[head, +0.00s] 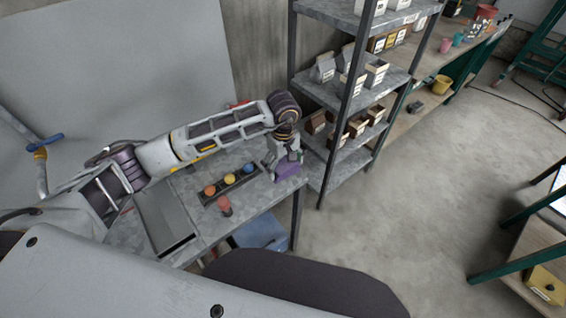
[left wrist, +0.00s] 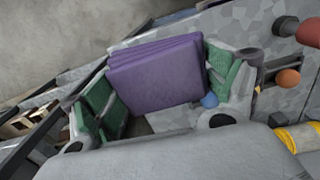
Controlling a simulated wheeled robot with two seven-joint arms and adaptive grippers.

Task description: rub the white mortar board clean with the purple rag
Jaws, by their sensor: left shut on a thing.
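The purple rag (head: 288,170) is a folded stack at the right end of the metal table. My left gripper (head: 283,157) points down over it and is shut on it. In the left wrist view the rag (left wrist: 155,75) sits between the green-padded fingers of my left gripper (left wrist: 160,92). Whether the rag still touches the table is hard to tell. I cannot make out a white mortar board for sure; a whitish sheet (head: 561,193) shows only partly at the right edge. My right gripper is out of view.
The grey metal table (head: 262,198) carries a dark rack with coloured balls (head: 230,179), a red-topped tool (head: 224,206) and a grey tray (head: 163,222). A shelf unit (head: 345,166) with boxes stands close right of the gripper. Open floor (head: 410,210) lies further right.

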